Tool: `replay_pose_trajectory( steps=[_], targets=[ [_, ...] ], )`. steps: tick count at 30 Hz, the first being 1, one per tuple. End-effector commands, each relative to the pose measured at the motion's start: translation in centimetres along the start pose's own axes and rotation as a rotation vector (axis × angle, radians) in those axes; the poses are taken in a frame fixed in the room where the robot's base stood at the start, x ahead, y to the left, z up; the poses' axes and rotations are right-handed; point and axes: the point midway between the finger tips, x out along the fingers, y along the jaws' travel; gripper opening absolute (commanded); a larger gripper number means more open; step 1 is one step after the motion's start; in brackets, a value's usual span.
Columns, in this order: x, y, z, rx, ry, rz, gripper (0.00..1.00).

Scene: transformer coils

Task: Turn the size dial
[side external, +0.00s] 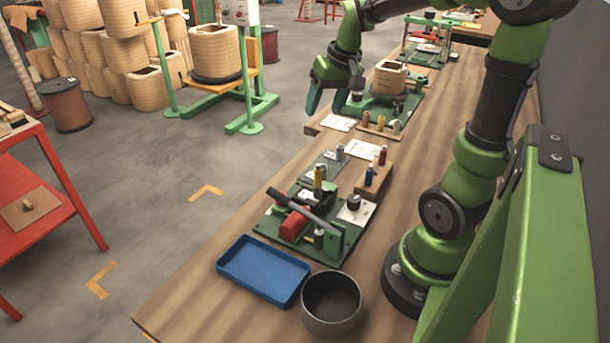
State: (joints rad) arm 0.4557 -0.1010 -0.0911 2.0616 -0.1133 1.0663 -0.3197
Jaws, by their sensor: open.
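A black knob (353,202) stands on a white plate at the right side of a green fixture (343,246) on the bench. It looks like a dial; its markings are too small to read. The fixture also has a dark lever (302,209) lying across it, a red block (293,225) and a yellow-topped post (319,178). My gripper (326,112) is open and empty, fingers pointing down. In the picture it is well above the fixture, near the bench's far left edge, left of a wound coil (389,78). It appears apart from everything.
A blue tray (263,268) and a grey round bowl (331,303) stand at the bench's near end. A wooden block (373,182) holds blue and red pegs right of the fixture. Another block with several pegs (381,124) and papers (362,149) lie between the stations.

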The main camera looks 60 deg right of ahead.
Motion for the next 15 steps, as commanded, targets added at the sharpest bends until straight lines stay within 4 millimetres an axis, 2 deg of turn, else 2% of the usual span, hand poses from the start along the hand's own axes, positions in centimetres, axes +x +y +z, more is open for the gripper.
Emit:
replay_pose_trajectory(
  steps=[3, 15],
  targets=[
    [0.6, 2.0, -1.4, -0.009, -0.025, 0.025, 0.60],
    [2.5, 8.9, -5.1, -0.077, -0.116, 0.086, 0.60]
  ],
)
